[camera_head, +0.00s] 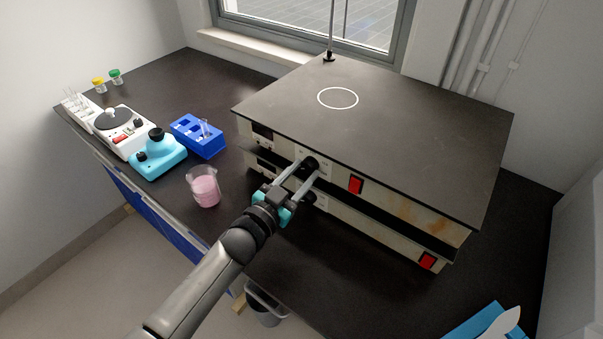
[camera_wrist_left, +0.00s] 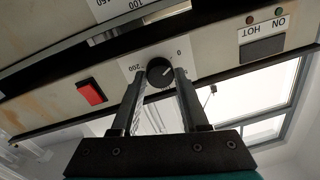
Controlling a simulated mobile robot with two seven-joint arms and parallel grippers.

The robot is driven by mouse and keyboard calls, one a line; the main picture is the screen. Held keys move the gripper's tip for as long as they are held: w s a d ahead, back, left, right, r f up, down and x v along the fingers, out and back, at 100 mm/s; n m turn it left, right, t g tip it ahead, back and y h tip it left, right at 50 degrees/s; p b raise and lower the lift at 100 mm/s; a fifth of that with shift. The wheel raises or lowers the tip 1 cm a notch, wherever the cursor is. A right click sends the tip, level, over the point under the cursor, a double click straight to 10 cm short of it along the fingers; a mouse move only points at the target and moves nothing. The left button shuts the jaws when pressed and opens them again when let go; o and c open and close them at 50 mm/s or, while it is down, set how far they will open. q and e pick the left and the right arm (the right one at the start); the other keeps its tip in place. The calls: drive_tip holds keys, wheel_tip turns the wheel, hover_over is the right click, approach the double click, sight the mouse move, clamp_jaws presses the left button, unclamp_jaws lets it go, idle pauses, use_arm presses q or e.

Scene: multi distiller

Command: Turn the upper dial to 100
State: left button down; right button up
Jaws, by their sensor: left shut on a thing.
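The upper dial (camera_head: 311,161) is a round black knob on the front of the upper hot plate unit (camera_head: 340,182). My left gripper (camera_head: 307,170) is closed around this dial, one finger on each side. In the left wrist view, which is upside down, the dial (camera_wrist_left: 160,71) sits between the two fingertips (camera_wrist_left: 161,74) beside a printed scale with 200 and 0. A light pointer mark shows on the dial, but its exact setting is hard to read. The lower dial (camera_head: 308,197) is partly hidden behind my gripper. My right gripper is not in view.
Red switches sit on the upper (camera_head: 355,185) and lower (camera_head: 427,261) units. A beaker of pink liquid (camera_head: 204,188) stands close to the left of my arm. A blue tube rack (camera_head: 198,137) and a light-blue device (camera_head: 157,157) stand farther left. A metal rod (camera_head: 330,55) rises at the back.

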use_arm(q)
drive_tip(key=shift+m, duration=0.4)
drive_tip(key=m+b, duration=0.1)
drive_tip(key=m, duration=0.3)
drive_tip(key=shift+f+m, duration=0.15)
drive_tip(key=shift+m, duration=0.25)
drive_tip(key=m+b, duration=0.2)
drive_tip(key=m, duration=0.4)
drive_tip(key=shift+a+m+h, duration=0.1)
drive_tip(key=shift+m+h, duration=0.3)
drive_tip(key=m+b, duration=0.2)
drive_tip(key=m, duration=0.4)
drive_tip(key=shift+m+h, duration=0.3)
drive_tip(key=m+b, duration=0.1)
drive_tip(key=m, duration=0.4)
drive_tip(key=shift+w+a+m+g+b, duration=0.1)
drive_tip(key=shift+m+g+b, duration=0.2)
drive_tip(key=shift+m+b, duration=0.1)
drive_tip(key=shift+c, duration=2.1)
unclamp_jaws()
